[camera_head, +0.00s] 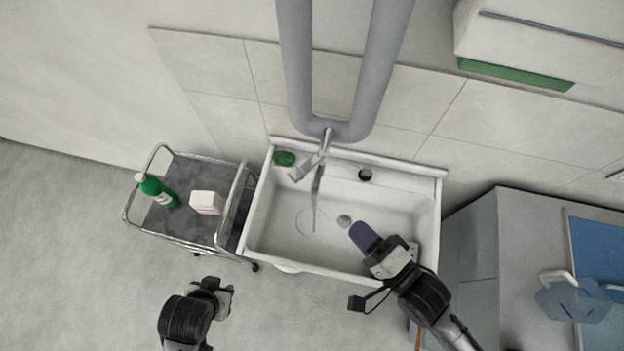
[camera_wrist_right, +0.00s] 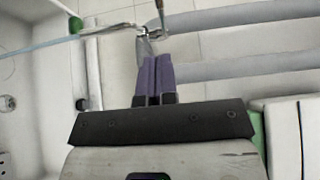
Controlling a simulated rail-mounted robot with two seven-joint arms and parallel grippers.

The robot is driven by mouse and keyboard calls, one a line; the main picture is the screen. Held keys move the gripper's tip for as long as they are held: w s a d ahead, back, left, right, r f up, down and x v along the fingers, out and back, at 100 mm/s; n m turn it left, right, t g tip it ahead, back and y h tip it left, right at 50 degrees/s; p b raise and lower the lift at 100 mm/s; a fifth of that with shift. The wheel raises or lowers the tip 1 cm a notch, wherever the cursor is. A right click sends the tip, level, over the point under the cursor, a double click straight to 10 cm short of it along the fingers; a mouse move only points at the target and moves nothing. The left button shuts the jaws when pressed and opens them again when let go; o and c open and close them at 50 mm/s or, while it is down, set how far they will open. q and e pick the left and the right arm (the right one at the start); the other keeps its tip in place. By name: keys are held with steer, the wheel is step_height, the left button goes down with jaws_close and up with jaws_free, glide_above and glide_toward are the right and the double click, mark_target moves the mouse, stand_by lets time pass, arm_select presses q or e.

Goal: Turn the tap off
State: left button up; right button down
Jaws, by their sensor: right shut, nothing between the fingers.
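The metal tap (camera_head: 310,166) stands at the back wall of the white sink (camera_head: 258,222). A thin stream of water (camera_head: 315,205) falls from it into the basin. In the right wrist view the tap (camera_wrist_right: 147,32) lies beyond my fingertips, and the bluish stream (camera_wrist_right: 40,45) runs off to the left. My right gripper (camera_head: 362,235) is over the right part of the basin, apart from the tap. Its purple fingers (camera_wrist_right: 153,75) are shut together and empty. My left gripper (camera_head: 220,292) is at the lower left, away from the sink; its finger opening is unclear.
A green soap piece (camera_head: 284,158) sits on the sink's back left corner. A metal trolley (camera_head: 185,238) at the left holds a green bottle (camera_head: 156,190) and a white box (camera_head: 206,202). Two thick grey pipes (camera_head: 296,75) rise behind the tap. A cabinet (camera_head: 512,240) stands at the right.

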stand_by(0.3)
steer(key=p, duration=0.1)
glide_toward(304, 175)
steer(key=x, duration=0.5)
steer(key=shift+w+a+f, duration=0.2)
steer(key=shift+w, duration=0.15)
steer(key=shift+x, duration=0.8)
steer(key=shift+a, duration=0.1)
